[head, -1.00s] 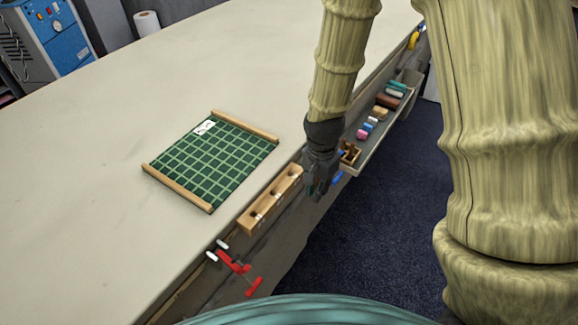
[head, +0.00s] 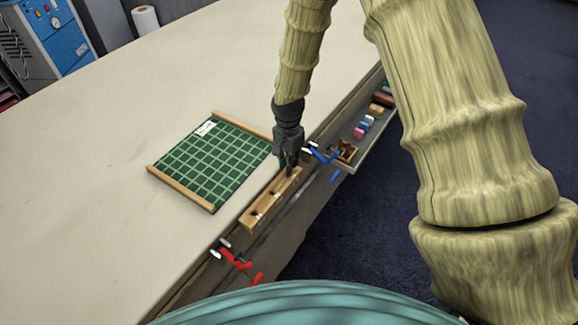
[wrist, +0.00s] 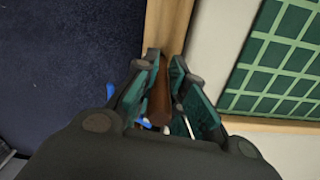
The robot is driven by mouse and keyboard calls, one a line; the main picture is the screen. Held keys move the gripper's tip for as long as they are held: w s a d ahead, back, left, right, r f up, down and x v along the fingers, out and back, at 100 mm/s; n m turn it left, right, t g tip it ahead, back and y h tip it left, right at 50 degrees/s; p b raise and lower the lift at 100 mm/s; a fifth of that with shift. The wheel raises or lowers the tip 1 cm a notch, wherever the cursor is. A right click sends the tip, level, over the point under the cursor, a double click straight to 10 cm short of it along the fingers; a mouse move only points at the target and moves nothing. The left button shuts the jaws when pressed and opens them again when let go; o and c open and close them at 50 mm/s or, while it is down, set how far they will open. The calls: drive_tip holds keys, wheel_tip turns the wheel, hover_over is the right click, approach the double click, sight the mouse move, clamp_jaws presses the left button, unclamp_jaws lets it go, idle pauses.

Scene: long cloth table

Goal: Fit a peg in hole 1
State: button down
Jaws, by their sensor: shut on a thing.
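The wooden block (head: 262,214) with a row of holes lies along the table's front edge, beside the green mat. Two of its holes show as dark spots in the head view; its hole numbers are too small to read. My gripper (head: 290,168) is over the far end of the block, pointing down. In the wrist view my gripper (wrist: 160,88) is shut on a brown peg (wrist: 158,102), which lies between the two finger pads. The block (wrist: 168,22) runs away beyond the fingertips there. Whether the peg's lower end is in a hole or above it is hidden.
The green gridded mat (head: 214,160) with wooden end bars lies left of the block. Red clamps (head: 234,258) and a blue clamp (head: 322,156) sit on the table edge. A side tray (head: 365,146) holds a small wooden box (head: 346,151) and several coloured pieces.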

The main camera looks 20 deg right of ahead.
drive_tip(key=shift+f+p, duration=0.8)
drive_tip(key=shift+f, duration=0.8)
drive_tip(key=shift+f, duration=0.2)
drive_tip(key=c, duration=1.8)
unclamp_jaws()
drive_tip(key=shift+o, duration=0.2)
drive_tip(key=shift+r, duration=0.1)
drive_tip(key=shift+r+b, duration=2.4)
drive_tip(key=shift+r, duration=3.7)
